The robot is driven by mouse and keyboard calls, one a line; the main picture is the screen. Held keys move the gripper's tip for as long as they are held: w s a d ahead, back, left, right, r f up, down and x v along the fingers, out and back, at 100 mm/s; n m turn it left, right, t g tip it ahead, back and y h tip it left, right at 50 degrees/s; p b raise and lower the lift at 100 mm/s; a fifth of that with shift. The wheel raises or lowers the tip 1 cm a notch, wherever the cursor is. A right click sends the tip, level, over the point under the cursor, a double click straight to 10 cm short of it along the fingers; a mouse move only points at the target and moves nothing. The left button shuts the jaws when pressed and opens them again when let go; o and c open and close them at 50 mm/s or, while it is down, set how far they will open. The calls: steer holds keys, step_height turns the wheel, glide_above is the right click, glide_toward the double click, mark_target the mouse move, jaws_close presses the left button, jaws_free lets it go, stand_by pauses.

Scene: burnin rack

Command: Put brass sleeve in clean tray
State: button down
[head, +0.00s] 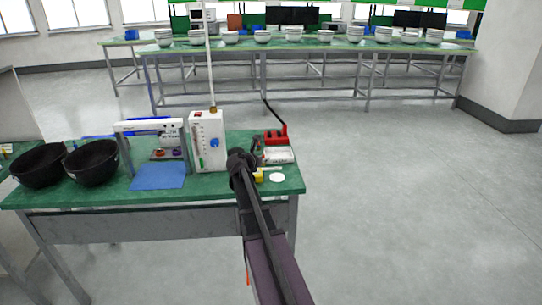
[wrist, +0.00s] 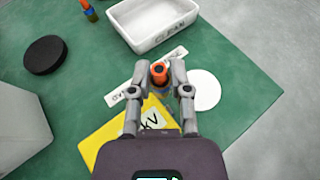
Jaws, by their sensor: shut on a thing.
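My gripper (wrist: 158,78) is shut on a small orange-copper hollow piece, seen end-on with a dark hole, which looks like the brass sleeve (wrist: 158,68). The clean tray (wrist: 157,43) is a white open box marked CLEAN, just beyond my fingertips in the wrist view. Its visible inside looks empty. The sleeve is on the near side of the tray, outside it. In the head view the tray (head: 279,156) is on the green bench, and my arm hides the sleeve and fingertips.
A yellow block with dark lettering (wrist: 118,130) and a white disc (wrist: 203,90) lie near my gripper. A black disc (wrist: 45,55) is at left. A red holder (head: 276,136) stands behind the tray. A white instrument box (head: 207,140) stands left of my arm.

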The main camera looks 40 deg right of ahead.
steer(key=w+d, duration=0.3)
steer(key=w+d+f+b, duration=0.1)
steer(key=w+d, duration=0.2)
steer(key=d, duration=0.1)
steer(key=w+d, duration=0.3)
steer(key=d, duration=0.1)
steer(key=shift+d+f, duration=0.2)
steer(key=shift+f, duration=0.1)
steer(key=shift+f+b, duration=1.7)
steer(key=shift+b, duration=0.2)
steer(key=shift+f, duration=0.1)
steer(key=c, duration=0.6)
jaws_free()
